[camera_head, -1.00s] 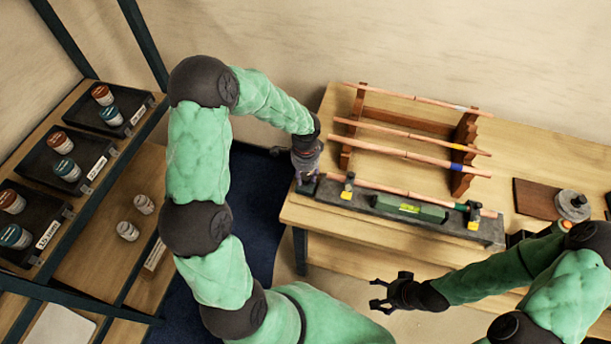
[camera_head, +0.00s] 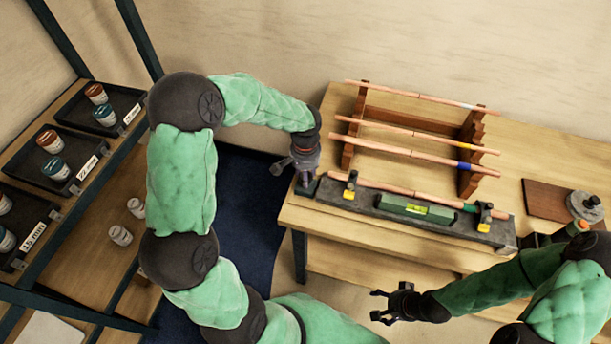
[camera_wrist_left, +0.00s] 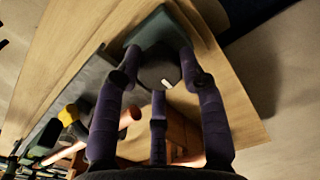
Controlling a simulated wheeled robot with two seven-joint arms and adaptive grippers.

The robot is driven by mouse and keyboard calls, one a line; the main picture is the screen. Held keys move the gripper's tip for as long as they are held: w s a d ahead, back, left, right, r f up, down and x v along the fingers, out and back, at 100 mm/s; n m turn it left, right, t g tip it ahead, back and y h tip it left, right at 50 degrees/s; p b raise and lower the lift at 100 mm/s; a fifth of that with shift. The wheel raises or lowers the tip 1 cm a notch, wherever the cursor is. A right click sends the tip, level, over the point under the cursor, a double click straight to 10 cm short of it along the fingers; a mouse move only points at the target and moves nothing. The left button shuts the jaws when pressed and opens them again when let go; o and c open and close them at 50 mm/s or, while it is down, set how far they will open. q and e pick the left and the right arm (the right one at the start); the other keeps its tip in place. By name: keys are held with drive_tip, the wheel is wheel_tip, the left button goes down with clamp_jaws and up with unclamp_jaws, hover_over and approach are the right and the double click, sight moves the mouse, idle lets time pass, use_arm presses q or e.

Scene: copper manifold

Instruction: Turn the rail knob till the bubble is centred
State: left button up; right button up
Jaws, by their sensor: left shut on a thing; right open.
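The rail knob (camera_wrist_left: 160,72) is dark and round with a white mark, next to a green end block (camera_wrist_left: 155,28). My left gripper (camera_head: 303,180) is at the rail's left end, its fingers shut around the knob in the left wrist view (camera_wrist_left: 158,88). My right gripper (camera_head: 378,306) is open and empty, in front of the table.
A wooden rack (camera_head: 468,150) holding several copper pipes stands behind the rail. A brown board (camera_head: 545,200) and a round metal piece (camera_head: 584,206) lie at the right. Shelves with trays (camera_head: 72,178) of small jars stand at the left.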

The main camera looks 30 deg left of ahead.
use_arm(q)
drive_tip(key=shift+n, duration=0.4)
drive_tip(key=o, duration=1.2)
drive_tip(key=shift+c, duration=0.2)
drive_tip(key=shift+r, duration=0.1)
wheel_tip(320, 180, up, 12)
